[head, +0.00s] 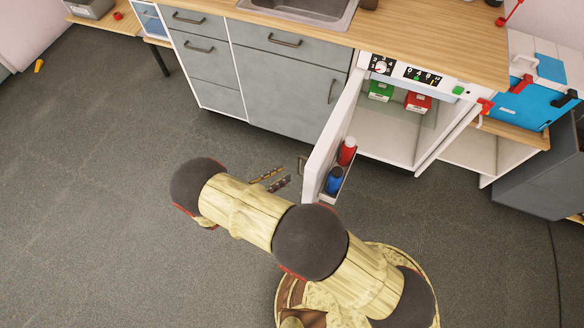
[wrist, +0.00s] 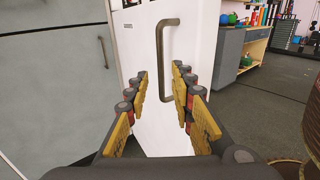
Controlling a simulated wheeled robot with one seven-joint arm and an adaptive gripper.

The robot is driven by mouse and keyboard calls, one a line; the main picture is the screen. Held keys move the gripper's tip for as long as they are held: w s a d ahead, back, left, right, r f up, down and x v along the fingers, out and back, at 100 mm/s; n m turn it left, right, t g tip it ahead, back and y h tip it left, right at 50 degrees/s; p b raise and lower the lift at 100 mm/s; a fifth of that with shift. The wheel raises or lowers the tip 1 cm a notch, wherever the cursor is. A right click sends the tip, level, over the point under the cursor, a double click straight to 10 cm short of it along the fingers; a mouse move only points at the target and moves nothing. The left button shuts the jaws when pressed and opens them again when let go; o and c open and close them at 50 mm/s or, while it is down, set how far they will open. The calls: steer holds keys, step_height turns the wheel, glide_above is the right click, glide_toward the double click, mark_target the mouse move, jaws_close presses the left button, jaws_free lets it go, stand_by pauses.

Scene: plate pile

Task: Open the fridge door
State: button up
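The white fridge door (head: 325,145) stands swung open from the cabinet under the counter, with a red bottle (head: 347,150) and a blue bottle (head: 334,180) on its inner shelf. Its metal handle (wrist: 164,58) is on the outer face; part of it shows in the head view (head: 302,166). My gripper (head: 278,178) is beside the door's outer face near the handle. In the wrist view its fingers (wrist: 160,72) are spread apart, with the handle ahead of them. I cannot tell whether a finger touches it.
The fridge interior (head: 385,130) shows a green box (head: 380,90) and a red box (head: 417,102). Grey cabinets (head: 265,85) stand left of the door under a wooden counter (head: 430,40). The grey floor (head: 110,200) to the left is mostly clear.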

steer(key=shift+v, duration=2.1)
